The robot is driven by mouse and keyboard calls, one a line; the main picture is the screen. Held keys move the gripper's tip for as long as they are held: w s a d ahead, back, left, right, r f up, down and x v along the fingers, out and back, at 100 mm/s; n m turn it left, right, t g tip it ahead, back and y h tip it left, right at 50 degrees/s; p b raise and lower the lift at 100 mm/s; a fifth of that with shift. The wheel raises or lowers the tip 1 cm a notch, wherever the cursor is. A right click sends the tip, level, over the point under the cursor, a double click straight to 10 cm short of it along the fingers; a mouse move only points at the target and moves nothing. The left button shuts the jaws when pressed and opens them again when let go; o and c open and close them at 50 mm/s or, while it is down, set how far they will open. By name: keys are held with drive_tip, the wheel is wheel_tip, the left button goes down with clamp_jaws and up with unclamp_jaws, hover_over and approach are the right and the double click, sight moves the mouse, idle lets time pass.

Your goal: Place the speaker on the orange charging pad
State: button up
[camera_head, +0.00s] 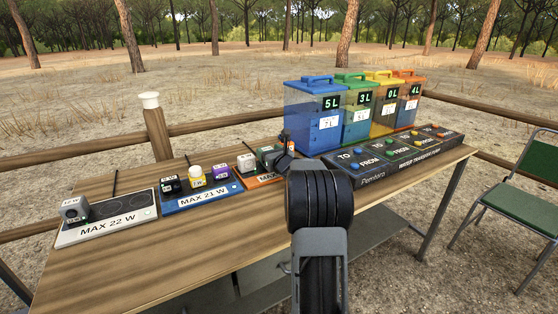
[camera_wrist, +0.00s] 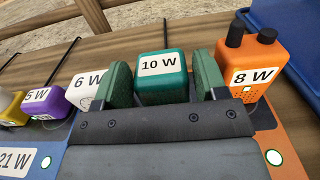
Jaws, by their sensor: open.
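A teal box marked 10 W (camera_wrist: 162,66) stands between the fingers of my gripper (camera_wrist: 159,78) in the wrist view; I cannot tell whether they touch it. No item is plainly marked as the speaker, and this box may be it. In the head view the green box (camera_head: 267,155) appears at the back of the orange charging pad (camera_head: 259,182), partly beside my gripper (camera_head: 287,150). The orange pad also shows in the wrist view (camera_wrist: 288,128). My gripper is open, and its palm hides the box's lower front.
A white 6 W item (camera_wrist: 84,88) stands close left of the fingers; an orange two-knobbed 8 W device (camera_wrist: 252,66) stands close right. A blue pad (camera_head: 203,194) holds black, yellow and purple items. A white pad (camera_head: 108,218) holds a grey item (camera_head: 74,209). Coloured tanks (camera_head: 315,110) stand behind right.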

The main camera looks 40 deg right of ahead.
drive_tip(key=s, duration=0.3)
drive_tip(key=s+a, duration=0.1)
drive_tip(key=s, duration=0.5)
drive_tip(key=shift+s+a, duration=0.1)
drive_tip(key=shift+a, duration=0.05)
